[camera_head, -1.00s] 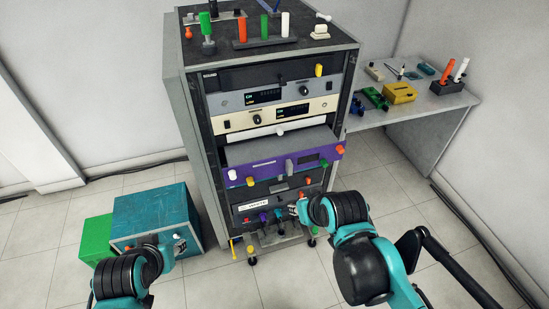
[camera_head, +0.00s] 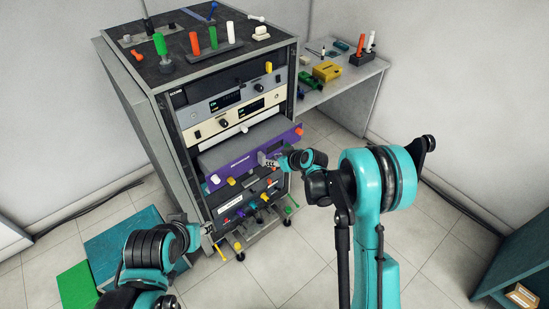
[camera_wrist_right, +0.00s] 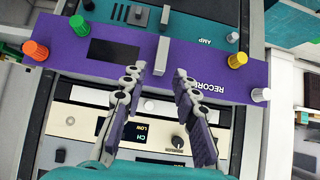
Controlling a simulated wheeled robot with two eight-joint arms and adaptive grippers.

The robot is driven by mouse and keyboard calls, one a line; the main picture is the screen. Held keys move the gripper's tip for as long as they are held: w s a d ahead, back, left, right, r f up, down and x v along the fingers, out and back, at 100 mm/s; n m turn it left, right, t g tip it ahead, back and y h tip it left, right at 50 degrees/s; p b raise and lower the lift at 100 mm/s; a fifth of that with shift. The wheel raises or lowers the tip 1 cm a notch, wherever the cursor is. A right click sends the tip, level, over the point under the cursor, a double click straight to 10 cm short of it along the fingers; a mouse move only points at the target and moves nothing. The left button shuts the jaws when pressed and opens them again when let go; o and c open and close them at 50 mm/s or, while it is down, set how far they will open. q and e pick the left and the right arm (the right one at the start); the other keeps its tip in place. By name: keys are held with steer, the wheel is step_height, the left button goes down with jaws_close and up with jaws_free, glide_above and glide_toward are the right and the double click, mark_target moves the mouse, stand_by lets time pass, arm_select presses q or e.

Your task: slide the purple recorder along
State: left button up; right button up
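The purple recorder (camera_head: 232,168) sits in the rack and sticks out of its front, below the cream unit. Its purple face also shows in the right wrist view (camera_wrist_right: 218,72), with a grey upright handle (camera_wrist_right: 162,55) near its middle. My right gripper (camera_head: 268,159) is at the recorder's front. In the right wrist view its two fingers (camera_wrist_right: 158,78) are apart, with the handle just ahead of the gap between them; I cannot tell whether they touch it. My left gripper (camera_head: 208,231) is low by the rack's front left corner; its fingers are too small to read.
The rack (camera_head: 135,105) carries loose tools on top. A side table (camera_head: 345,80) holds a yellow box and pens. Teal and green boxes (camera_head: 77,285) lie at lower left.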

mark_target(264, 159)
steer(key=b+x, duration=0.2)
steer(key=x, duration=0.6)
steer(key=shift+w+a+f, duration=0.1)
steer(key=shift+a+f, duration=0.15)
steer(key=shift+d+r, duration=0.1)
steer(key=shift+r, duration=0.1)
jaws_close()
steer(key=shift+w+a+b, duration=0.25)
steer(key=shift+w+a, duration=0.8)
steer(key=shift+w, duration=0.4)
steer(key=shift+w+a+b, duration=0.2)
steer(key=shift+w+a, duration=0.85)
steer(key=shift+w, duration=0.45)
steer(key=shift+w+a+b, duration=0.25)
steer(key=shift+w+a, duration=0.8)
steer(key=shift+w, duration=0.4)
steer(key=shift+c, duration=1.1)
jaws_free()
steer(key=o, duration=0.4)
steer(key=shift+r, duration=0.15)
steer(key=shift+o, duration=0.2)
steer(key=shift+s, duration=0.1)
